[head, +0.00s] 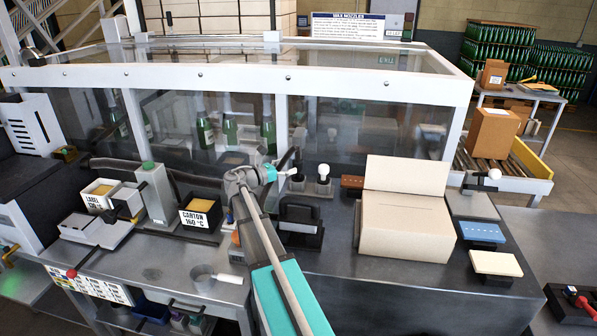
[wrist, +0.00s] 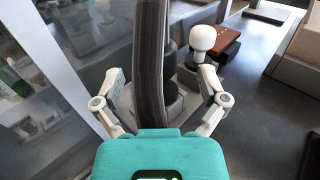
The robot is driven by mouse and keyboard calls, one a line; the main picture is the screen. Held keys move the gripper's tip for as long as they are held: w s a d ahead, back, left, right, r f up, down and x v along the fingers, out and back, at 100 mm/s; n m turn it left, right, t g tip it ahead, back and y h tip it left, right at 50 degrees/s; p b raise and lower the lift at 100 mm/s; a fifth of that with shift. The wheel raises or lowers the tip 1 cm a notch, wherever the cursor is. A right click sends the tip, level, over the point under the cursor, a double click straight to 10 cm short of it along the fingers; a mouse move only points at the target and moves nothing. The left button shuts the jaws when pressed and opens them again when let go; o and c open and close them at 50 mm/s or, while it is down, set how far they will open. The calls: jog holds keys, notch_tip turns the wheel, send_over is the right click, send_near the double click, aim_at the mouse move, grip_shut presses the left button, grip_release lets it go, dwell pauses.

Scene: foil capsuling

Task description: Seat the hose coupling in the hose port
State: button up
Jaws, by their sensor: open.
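My gripper (head: 285,172) is at the end of my teal and grey arm, over the back of the bench by the glass guard. In the wrist view its two grey fingers (wrist: 160,103) are spread apart. A dark ribbed hose (wrist: 150,50) runs down between them, and its lower end is hidden behind my teal gripper body. I cannot tell whether a finger touches the hose. A grey block (wrist: 172,101) sits behind the hose, partly covered by it. I cannot make out the hose coupling or identify the hose port. In the head view a dark hose (head: 130,165) lies along the guard.
A white-knobbed post (head: 324,174) stands close right of my gripper, also in the wrist view (wrist: 202,40). A large carton (head: 405,207) occupies the right bench. A black-handled block (head: 301,222) and a carton-label box (head: 200,217) stand nearby. Bare metal lies at front right.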

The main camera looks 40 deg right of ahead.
aim_at(298, 163)
jog(key=shift+s+d+f, duration=0.1)
jog(key=shift+d, duration=2.1)
grip_shut()
